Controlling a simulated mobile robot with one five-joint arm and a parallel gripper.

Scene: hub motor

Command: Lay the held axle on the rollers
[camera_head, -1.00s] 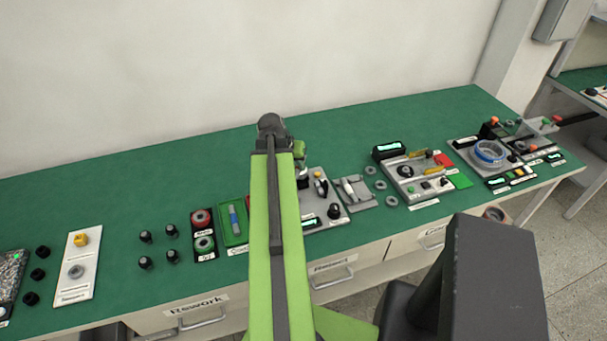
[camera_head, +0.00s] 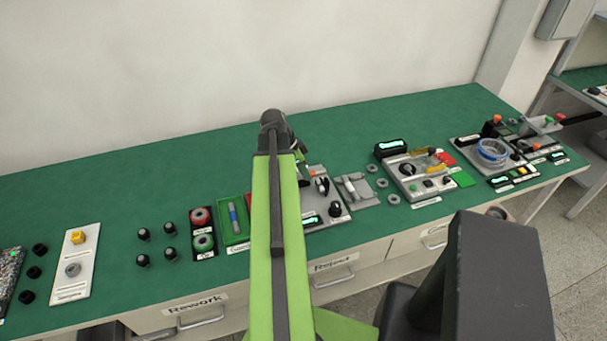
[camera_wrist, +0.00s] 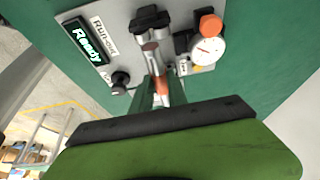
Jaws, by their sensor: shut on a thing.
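The axle (camera_wrist: 153,58) is a silver stepped rod, seen nearly end-on in the wrist view. My gripper (camera_wrist: 160,88) is shut on it, with the fingers around its near part. The run-out station (camera_wrist: 103,72) is a light grey plate with black roller supports (camera_wrist: 150,18). The axle appears over the plate in line with these supports; whether it touches them I cannot tell. A dial gauge (camera_wrist: 207,46) with an orange top stands to the right. In the head view, my arm hides the axle and most of the gripper.
The station carries a lit "Ready" display (camera_wrist: 86,44) and a black knob (camera_wrist: 120,82). In the head view, a grey fixture (camera_head: 355,190) and several loose rings (camera_head: 370,169) lie to its right. A green tray (camera_head: 233,219) lies left of my arm.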

